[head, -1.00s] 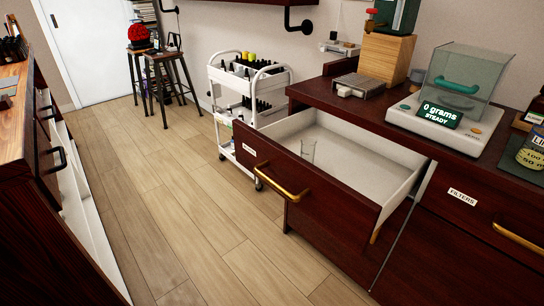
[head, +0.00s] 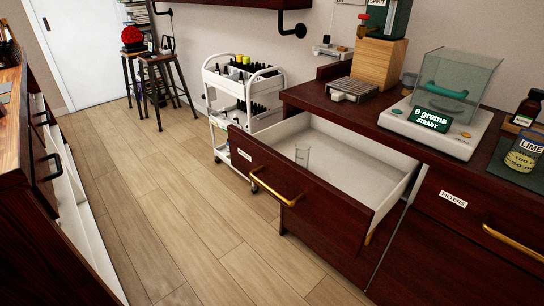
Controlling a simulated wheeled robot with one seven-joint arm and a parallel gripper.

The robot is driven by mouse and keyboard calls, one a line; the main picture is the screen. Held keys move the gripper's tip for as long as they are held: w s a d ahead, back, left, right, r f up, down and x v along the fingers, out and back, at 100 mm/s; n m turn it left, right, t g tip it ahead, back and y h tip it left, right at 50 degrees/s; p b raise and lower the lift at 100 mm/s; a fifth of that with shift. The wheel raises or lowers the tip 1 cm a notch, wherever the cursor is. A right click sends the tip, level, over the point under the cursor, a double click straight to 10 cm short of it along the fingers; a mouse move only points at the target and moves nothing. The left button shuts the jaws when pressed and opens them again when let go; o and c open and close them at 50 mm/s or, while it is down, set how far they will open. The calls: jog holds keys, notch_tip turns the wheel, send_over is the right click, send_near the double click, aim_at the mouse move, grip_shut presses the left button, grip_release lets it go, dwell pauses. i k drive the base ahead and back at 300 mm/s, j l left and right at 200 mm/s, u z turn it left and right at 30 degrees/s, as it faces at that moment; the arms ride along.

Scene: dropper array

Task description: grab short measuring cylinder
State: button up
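A small clear glass measuring cylinder (head: 302,156) stands upright inside the open drawer (head: 345,165), near its left end behind the front panel. Its lower part is partly hidden by the drawer front. No other cylinder shows in the drawer. My gripper is not in the head view.
The dark red counter (head: 345,110) above the drawer carries a scale (head: 437,125) reading 0 grams, a wooden block (head: 378,65) and jars at the right. A white cart (head: 215,80) stands behind the drawer. Wooden floor (head: 170,200) is clear at the left, beside another cabinet (head: 30,200).

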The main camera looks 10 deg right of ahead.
aim_at(301, 152)
jog(key=i+l+z, duration=0.15)
jog(key=z, duration=0.2)
jog(key=i+l+z, duration=0.15)
jog(key=z, duration=0.2)
jog(key=i+l+z, duration=0.1)
jog(key=z, duration=0.25)
jog(key=i, duration=0.1)
